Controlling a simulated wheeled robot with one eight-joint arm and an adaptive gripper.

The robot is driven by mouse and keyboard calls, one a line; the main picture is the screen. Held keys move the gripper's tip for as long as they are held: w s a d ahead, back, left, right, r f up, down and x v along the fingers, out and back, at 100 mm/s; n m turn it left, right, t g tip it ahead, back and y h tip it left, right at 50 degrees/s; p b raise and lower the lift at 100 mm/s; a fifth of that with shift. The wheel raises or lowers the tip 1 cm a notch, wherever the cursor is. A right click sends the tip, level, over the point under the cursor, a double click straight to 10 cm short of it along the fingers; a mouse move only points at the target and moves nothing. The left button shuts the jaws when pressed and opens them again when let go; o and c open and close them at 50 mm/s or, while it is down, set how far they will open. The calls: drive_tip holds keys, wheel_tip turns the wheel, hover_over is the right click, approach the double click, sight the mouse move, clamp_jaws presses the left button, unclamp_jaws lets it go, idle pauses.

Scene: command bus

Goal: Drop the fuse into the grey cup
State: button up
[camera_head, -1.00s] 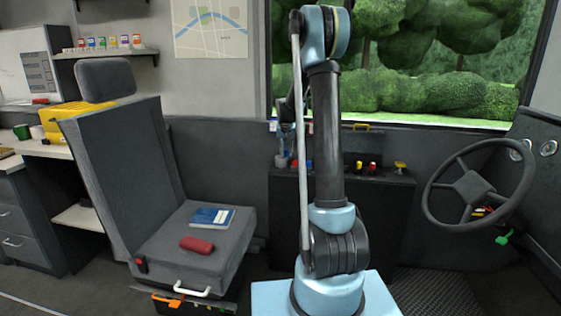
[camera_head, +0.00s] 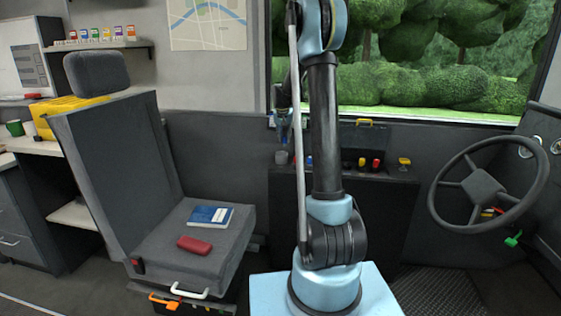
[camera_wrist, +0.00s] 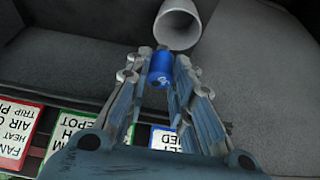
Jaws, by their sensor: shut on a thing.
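My gripper (camera_wrist: 162,74) is shut on a blue fuse (camera_wrist: 161,70), which sits between the fingertips in the wrist view. The grey cup (camera_wrist: 178,26) shows just beyond the fuse in that view, its rim at the top edge of the picture. The fuse overlaps the cup's lower end in the picture; I cannot tell the gap between them. In the head view the grey cup (camera_head: 281,158) stands on the dark console beneath the window, and my gripper (camera_head: 283,127) hangs above it, partly hidden by my arm.
Labelled cards (camera_wrist: 83,132) lie along the console's near edge. Red and yellow pieces (camera_head: 369,163) and a yellow-topped item (camera_head: 404,162) stand farther right on the console. A seat (camera_head: 210,255) holds a blue book (camera_head: 210,216) and a red case (camera_head: 194,245). A steering wheel (camera_head: 487,185) is at right.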

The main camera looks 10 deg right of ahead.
drive_tip(key=shift+s+f, duration=0.1)
drive_tip(key=shift+f, duration=0.5)
drive_tip(key=o, duration=0.9)
drive_tip(key=shift+c, duration=0.2)
drive_tip(key=shift+r, duration=0.1)
drive_tip(key=v, duration=1.1)
drive_tip(key=shift+r, duration=0.3)
drive_tip(key=shift+s, duration=0.2)
